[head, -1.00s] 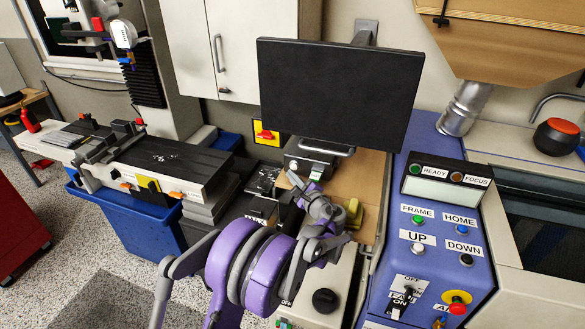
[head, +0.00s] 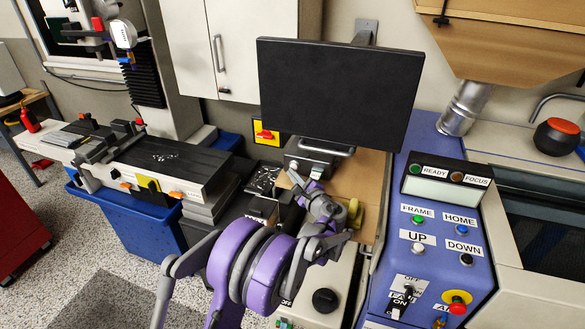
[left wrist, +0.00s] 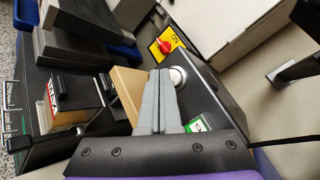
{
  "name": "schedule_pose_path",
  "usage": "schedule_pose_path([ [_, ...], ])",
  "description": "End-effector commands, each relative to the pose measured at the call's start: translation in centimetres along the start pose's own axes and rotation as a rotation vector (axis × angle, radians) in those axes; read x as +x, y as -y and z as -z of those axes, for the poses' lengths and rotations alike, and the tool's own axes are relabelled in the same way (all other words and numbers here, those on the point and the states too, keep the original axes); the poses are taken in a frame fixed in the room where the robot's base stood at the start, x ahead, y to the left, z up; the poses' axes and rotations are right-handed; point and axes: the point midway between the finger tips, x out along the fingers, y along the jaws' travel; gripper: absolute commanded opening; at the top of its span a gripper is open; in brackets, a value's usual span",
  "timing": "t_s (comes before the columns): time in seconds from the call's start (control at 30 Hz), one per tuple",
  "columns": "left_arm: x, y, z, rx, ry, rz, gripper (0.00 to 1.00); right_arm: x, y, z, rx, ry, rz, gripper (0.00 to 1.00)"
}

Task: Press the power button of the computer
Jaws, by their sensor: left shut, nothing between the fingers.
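The computer (head: 312,153) is a small dark box below the black monitor (head: 340,95). In the left wrist view the dark box (left wrist: 212,92) has a round silver button (left wrist: 178,76) on its face and a green-and-white label near its lower edge. My left gripper (head: 297,181) is shut and empty, in front of the computer. In the left wrist view its grey fingertips (left wrist: 160,73) appear right beside the silver button, just left of it. I cannot tell whether they touch it. My right gripper is not in view.
A blue control panel (head: 428,245) with buttons stands to the right. A yellow plate with a red switch (head: 266,132) is on the wall behind. A black-topped machine (head: 165,160) and a blue bin (head: 130,225) are on the left.

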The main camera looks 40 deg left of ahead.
Motion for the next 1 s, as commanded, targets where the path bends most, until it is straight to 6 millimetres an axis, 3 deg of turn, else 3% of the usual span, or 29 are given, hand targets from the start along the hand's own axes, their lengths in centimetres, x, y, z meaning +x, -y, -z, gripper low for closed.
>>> schedule_pose_path([
  [1.0, 0.69, 0.46, 0.5, 0.0, 0.0, 0.0, 0.0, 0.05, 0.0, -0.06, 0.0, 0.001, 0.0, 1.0],
])
